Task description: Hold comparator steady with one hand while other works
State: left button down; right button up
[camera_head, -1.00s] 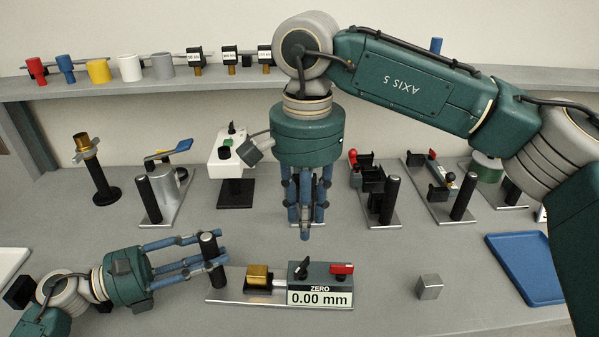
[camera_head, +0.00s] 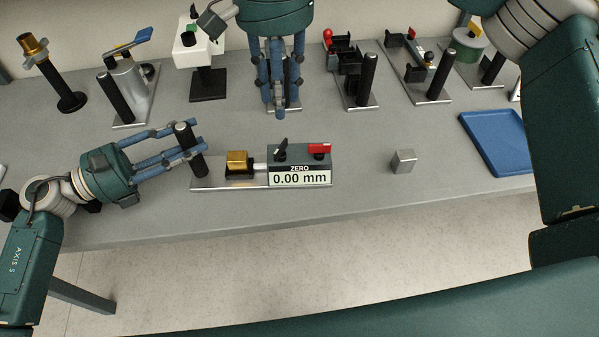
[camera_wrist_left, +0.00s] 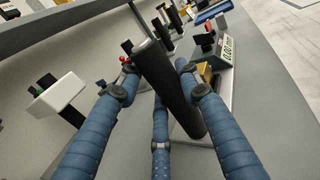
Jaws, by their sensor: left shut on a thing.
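The comparator (camera_head: 300,178) stands near the table's front edge, its display reading 0.00 mm under the word ZERO. It has a gold block, a black knob, a red switch and an upright black post (camera_head: 199,165) at its left end. My left gripper (camera_head: 190,140) is shut on that post from the left. In the left wrist view the post (camera_wrist_left: 172,88) runs between the blue fingers, and the comparator's display (camera_wrist_left: 228,48) shows at the upper right. My right gripper (camera_head: 279,108) points down behind the comparator, apart from it; its fingers overlap, and I see nothing clearly held.
A small metal cube (camera_head: 403,161) and a blue tray (camera_head: 495,145) lie right of the comparator. Several fixtures with black posts line the back, including a blue-levered one (camera_head: 130,80) and a white device (camera_head: 195,50). The table's front middle is clear.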

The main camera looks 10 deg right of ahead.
dwell(0.3)
pick_arm(q)
jog(key=c, duration=1.1)
grip_release()
jog(key=v, duration=1.2)
